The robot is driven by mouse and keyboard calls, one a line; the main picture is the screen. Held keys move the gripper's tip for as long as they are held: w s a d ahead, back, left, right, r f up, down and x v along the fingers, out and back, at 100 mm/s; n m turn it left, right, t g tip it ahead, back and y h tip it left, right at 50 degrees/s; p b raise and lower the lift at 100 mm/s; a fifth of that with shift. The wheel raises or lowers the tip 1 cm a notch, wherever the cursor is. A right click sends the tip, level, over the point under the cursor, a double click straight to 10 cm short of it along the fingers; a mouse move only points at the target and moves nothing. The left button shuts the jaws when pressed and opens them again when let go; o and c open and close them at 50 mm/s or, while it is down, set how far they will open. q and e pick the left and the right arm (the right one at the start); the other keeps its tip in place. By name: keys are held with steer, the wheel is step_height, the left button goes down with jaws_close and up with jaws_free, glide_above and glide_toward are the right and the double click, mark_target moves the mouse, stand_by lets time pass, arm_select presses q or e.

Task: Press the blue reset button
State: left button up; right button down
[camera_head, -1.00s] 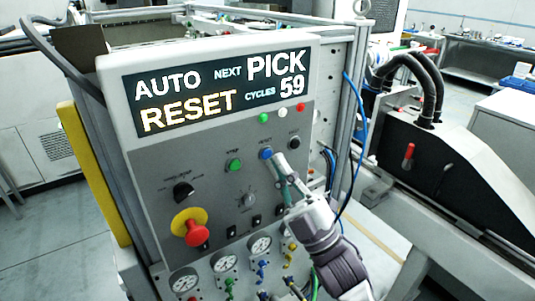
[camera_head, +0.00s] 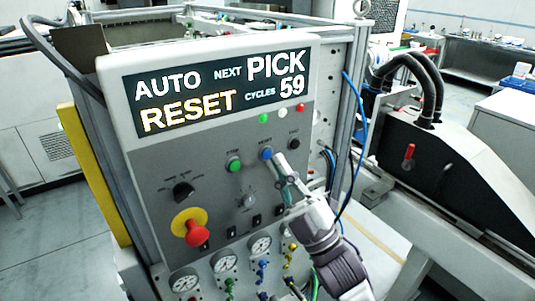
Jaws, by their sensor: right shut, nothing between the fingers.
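The blue reset button (camera_head: 266,153) sits on the grey control panel (camera_head: 160,165), between a green button (camera_head: 235,165) and a black button (camera_head: 294,144). My right gripper (camera_head: 280,160) is shut and empty. Its fingertips are just right of and slightly below the blue button in the picture. I cannot tell whether they touch the panel. The blue button's face is in plain view. The display (camera_head: 215,92) above reads AUTO, NEXT PICK, RESET, CYCLES 59. My left gripper is not in view.
A red emergency stop (camera_head: 197,233) on a yellow ring and a black rotary switch (camera_head: 183,192) are at the panel's left. Gauges (camera_head: 260,247) and small coloured valves line the bottom. A blue cable (camera_head: 357,130) hangs at the panel's right side.

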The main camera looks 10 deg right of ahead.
steer(key=shift+w, duration=0.15)
steer(key=shift+w+a, duration=0.15)
steer(key=shift+w, duration=0.15)
steer(key=shift+w+a, duration=0.1)
steer(key=shift+w, duration=0.2)
stand_by(0.9)
steer(key=shift+s, duration=0.15)
steer(key=shift+s+d, duration=0.25)
steer(key=shift+s, duration=0.35)
steer(key=s, duration=0.1)
steer(key=s+d, duration=0.1)
steer(key=s, duration=0.2)
steer(key=shift+s+d, duration=0.35)
stand_by(0.7)
